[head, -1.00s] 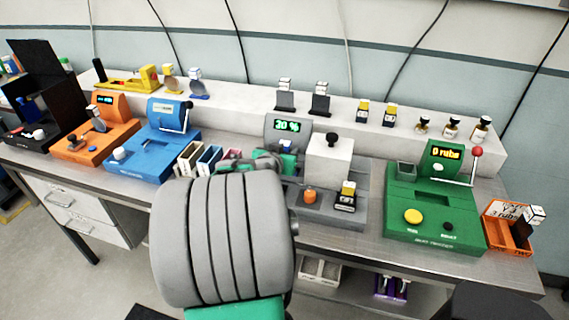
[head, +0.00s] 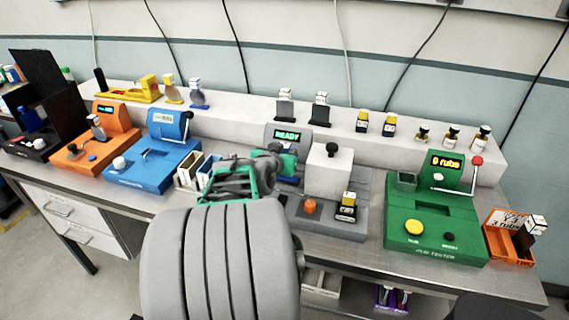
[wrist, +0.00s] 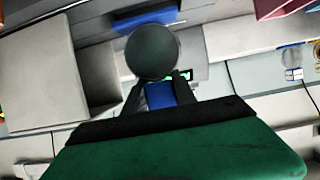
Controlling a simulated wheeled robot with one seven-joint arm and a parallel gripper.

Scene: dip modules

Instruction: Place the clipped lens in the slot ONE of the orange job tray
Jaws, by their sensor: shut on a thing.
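My gripper (wrist: 158,82) is shut on the blue clip (wrist: 160,96) of the clipped lens, whose dark round disc (wrist: 152,52) shows just beyond the fingertips in the wrist view. In the head view my gripper (head: 285,165) is at the grey station, left of its white block. A bit of blue shows there, but the lens is mostly hidden by my arm. The orange job tray (head: 495,246) stands at the far right of the bench, well away from my gripper. It has a written label and holds a dark item with a white tag. Its slot markings are not readable.
The grey station's display (head: 287,135) reads READY. The green rub tester (head: 432,240), with a red-knobbed lever, stands between the grey station and the tray. A raised white shelf (head: 240,118) with several tagged items runs behind. Blue and orange machines stand left.

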